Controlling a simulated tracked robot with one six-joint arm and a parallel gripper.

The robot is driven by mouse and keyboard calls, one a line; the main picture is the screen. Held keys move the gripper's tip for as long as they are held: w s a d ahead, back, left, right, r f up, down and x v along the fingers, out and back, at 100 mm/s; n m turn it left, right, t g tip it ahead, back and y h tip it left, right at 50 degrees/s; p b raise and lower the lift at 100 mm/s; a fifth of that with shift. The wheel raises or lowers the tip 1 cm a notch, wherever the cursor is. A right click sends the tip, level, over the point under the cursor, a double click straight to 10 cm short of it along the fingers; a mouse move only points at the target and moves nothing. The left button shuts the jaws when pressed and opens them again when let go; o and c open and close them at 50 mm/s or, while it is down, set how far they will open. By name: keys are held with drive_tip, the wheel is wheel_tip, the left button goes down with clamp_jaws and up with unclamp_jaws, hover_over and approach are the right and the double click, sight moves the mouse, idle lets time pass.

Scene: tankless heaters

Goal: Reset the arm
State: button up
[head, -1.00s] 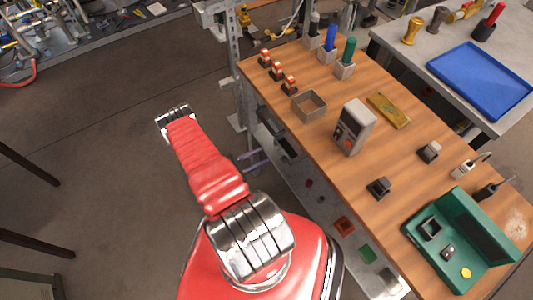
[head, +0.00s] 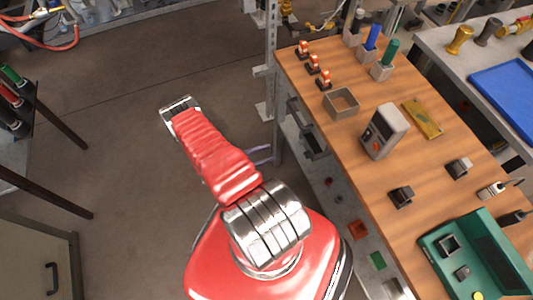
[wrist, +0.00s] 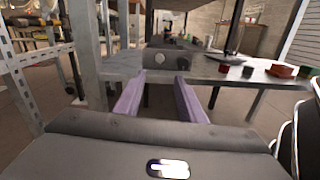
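My gripper (wrist: 160,92) shows in the wrist view as two purple fingers spread apart with nothing between them, so it is open and empty. In the head view its purple fingers (head: 262,154) show in part, low beside the left edge of the wooden workbench (head: 352,158). My red arm hides some of the rest. In the wrist view the fingers point toward a grey lower shelf (wrist: 222,72) with small things on it.
The workbench holds a grey meter (head: 384,132), a square open box (head: 341,103) and a green case (head: 480,250). A metal post (head: 270,60) stands at its far left corner. A dark rack (head: 20,110) is at far left. Bare floor (head: 120,130) lies between.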

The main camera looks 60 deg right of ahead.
idle(0.4)
drive_tip(key=s+a+m+g+y, duration=0.2)
drive_tip(key=s+a+y, duration=0.3)
drive_tip(key=a, duration=0.2)
drive_tip(key=w+a+r+m+t+y, duration=0.25)
drive_tip(key=w+a+r, duration=0.3)
drive_tip(key=r, duration=0.55)
drive_tip(key=w+a+r+m+t+y, duration=0.2)
drive_tip(key=w+a+r+t, duration=0.3)
drive_tip(key=r, duration=0.6)
drive_tip(key=w+a+r+m+t+y, duration=0.25)
drive_tip(key=w+a+r, duration=0.4)
drive_tip(key=r, duration=0.45)
drive_tip(key=s+a+r+t, duration=0.1)
drive_tip(key=a+r+t, duration=0.2)
drive_tip(key=r, duration=0.5)
drive_tip(key=s+a+r+t, duration=0.1)
drive_tip(key=a+r+t, duration=0.2)
drive_tip(key=a+r, duration=0.2)
drive_tip(key=s+a+r+t+y, duration=0.1)
drive_tip(key=a+r+t, duration=0.2)
drive_tip(key=r, duration=0.9)
drive_tip(key=shift+a+n+t, duration=0.3)
drive_tip(key=shift+a+t, duration=0.1)
drive_tip(key=shift+a, duration=0.6)
